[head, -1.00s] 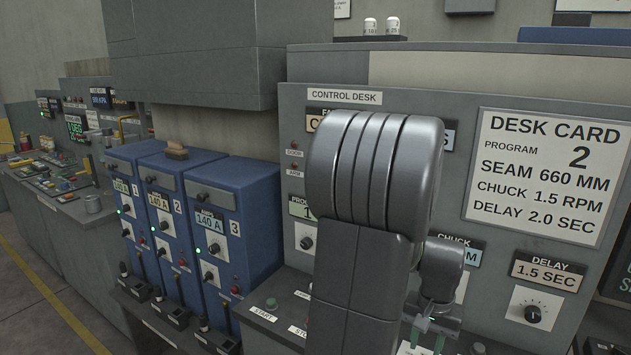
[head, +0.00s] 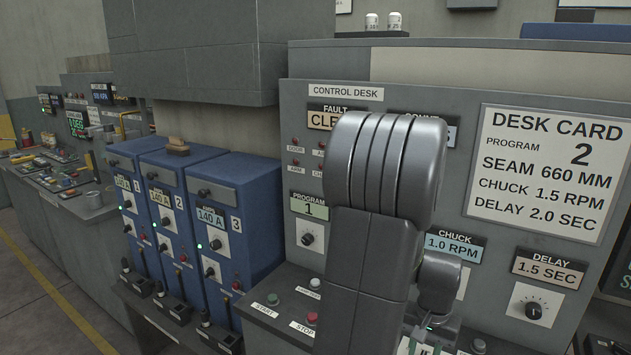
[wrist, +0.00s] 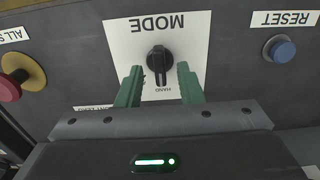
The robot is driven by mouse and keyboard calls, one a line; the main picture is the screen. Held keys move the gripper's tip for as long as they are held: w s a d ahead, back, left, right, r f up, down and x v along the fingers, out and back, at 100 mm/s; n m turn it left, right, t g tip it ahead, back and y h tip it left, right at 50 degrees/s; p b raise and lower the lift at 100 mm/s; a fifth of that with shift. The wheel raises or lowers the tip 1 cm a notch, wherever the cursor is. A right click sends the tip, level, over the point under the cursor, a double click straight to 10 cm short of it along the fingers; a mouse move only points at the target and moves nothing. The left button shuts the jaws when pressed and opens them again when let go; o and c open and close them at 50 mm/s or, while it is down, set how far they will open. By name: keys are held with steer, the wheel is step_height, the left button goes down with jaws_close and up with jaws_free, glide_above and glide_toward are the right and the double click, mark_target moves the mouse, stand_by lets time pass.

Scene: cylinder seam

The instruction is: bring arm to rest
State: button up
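My arm (head: 375,235) is raised and bent in front of the grey control desk, hiding part of its middle. In the wrist view my gripper (wrist: 158,84) has its two green fingers apart, with nothing held between them. The black MODE knob (wrist: 158,60) shows between and beyond the fingertips, with gaps on both sides. The knob's mark is toward the HAND label. In the head view only a little of the gripper shows, low behind my arm.
The control desk (head: 395,73) has a DELAY knob (head: 533,310), a PROGRAM knob (head: 308,238) and START and STOP buttons. A blue RESET button (wrist: 282,49) and a red button (wrist: 12,86) flank the MODE plate. Blue power units (head: 232,200) stand left of the desk.

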step_height(320, 180, up, 13)
step_height(320, 180, down, 14)
steer(key=shift+s+r, duration=0.1)
steer(key=m+p, duration=0.1)
steer(key=m, duration=0.3)
steer(key=shift+p, duration=0.3)
steer(key=m+p, duration=0.1)
steer(key=m, duration=0.3)
steer(key=shift+m+p, duration=0.35)
steer(key=shift+m, duration=0.05)
step_height(320, 180, up, 13)
steer(key=b, duration=0.1)
steer(key=shift+f, duration=0.2)
steer(key=shift+f, duration=0.15)
